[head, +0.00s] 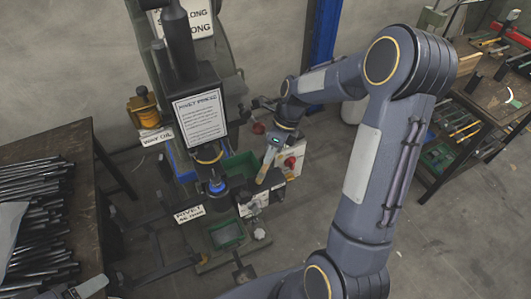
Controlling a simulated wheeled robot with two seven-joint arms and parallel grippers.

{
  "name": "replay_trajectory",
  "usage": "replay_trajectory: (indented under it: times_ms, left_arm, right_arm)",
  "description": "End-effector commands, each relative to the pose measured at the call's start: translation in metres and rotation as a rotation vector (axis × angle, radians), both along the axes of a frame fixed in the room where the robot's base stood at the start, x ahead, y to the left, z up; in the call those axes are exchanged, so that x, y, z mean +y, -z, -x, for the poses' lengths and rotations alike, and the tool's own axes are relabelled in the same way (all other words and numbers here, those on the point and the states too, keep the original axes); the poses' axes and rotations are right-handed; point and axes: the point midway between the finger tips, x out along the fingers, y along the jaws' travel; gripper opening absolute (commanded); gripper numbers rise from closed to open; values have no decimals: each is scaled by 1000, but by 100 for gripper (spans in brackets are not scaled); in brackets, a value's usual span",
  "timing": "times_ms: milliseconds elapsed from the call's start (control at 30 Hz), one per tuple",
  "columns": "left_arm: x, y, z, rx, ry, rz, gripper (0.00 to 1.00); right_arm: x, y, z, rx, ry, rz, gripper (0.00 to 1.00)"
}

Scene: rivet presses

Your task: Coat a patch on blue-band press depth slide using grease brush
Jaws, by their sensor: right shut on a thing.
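The rivet press (183,85) stands left of centre, with a blue band (217,186) low on its front. I cannot clearly pick out the depth slide or a greased patch on it. My right gripper (274,142) comes in from the right, to the right of the press head. It is shut on the grease brush (267,163), whose tan part hangs down at a tilt beside the green bin. At this size I cannot tell whether the brush touches the press.
A yellow way oil pot (143,106) sits left of the press. A green bin (240,166) and a lower green tray (226,234) are near the blue band. A red-knobbed box (291,160) is close right of the brush. Benches stand left (88,150) and right (498,98).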

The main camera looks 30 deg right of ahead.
Motion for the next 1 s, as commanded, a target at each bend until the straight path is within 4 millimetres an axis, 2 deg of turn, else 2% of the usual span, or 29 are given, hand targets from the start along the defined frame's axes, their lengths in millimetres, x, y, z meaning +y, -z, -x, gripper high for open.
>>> replay_trajectory:
  times_ms: [100, 367, 700, 1000]
  left_arm:
    - [0, -4, 0, 0, 0, 0, 72]
    - [0, -6, 0, 0, 0, 0, 72]
    - [0, -13, 0, 0, 0, 0, 72]
    - [0, -14, 0, 0, 0, 0, 72]
  right_arm:
    - [-10, -1, 1, 1, 2, 1, 0]
    - [-19, -1, 1, 1, 2, -1, 0]
    - [-46, 0, 3, 1, 2, 0, 0]
    - [-54, 0, 3, 1, 1, -1, 0]
